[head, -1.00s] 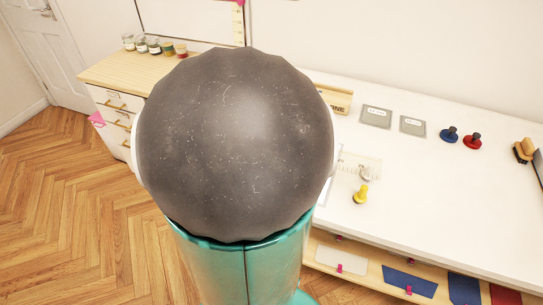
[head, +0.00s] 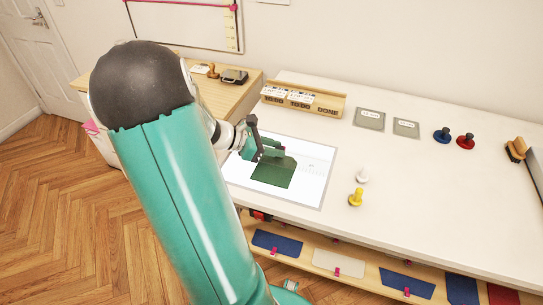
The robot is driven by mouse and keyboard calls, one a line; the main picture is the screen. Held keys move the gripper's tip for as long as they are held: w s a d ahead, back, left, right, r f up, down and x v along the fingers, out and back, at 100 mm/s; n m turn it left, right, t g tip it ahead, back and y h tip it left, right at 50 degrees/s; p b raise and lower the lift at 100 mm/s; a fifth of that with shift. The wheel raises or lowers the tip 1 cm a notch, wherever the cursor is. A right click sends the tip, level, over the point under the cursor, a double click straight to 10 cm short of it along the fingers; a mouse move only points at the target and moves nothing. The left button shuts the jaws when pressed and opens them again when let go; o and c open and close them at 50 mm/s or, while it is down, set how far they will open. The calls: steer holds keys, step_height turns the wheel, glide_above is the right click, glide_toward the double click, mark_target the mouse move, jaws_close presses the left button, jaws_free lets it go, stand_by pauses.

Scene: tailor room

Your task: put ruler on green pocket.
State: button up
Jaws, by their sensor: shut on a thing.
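The green pocket (head: 272,176) lies on a bright white pad (head: 312,188) near the left end of the white table. The clear ruler (head: 313,162) with faint markings reaches out to the right of my gripper, above the pad's right part. My gripper (head: 274,153) is shut on the ruler's left end, over the far edge of the pocket. The fingers hide that end. I cannot tell whether the ruler touches the pocket.
A yellow stamp (head: 356,197) and a white stamp (head: 362,176) stand right of the pad. A wooden tray (head: 303,99) with cards is behind. Grey plates (head: 369,118), blue (head: 442,135) and red (head: 466,141) stamps stand further right. Coloured pockets lie on the lower shelf (head: 365,268).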

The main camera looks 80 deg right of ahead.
mark_target(271, 158)
steer(key=shift+w+d+f, duration=0.2)
steer(key=shift+w+f, duration=0.15)
steer(key=shift+f, duration=1.7)
steer(key=shift+f, duration=0.25)
steer(key=o, duration=1)
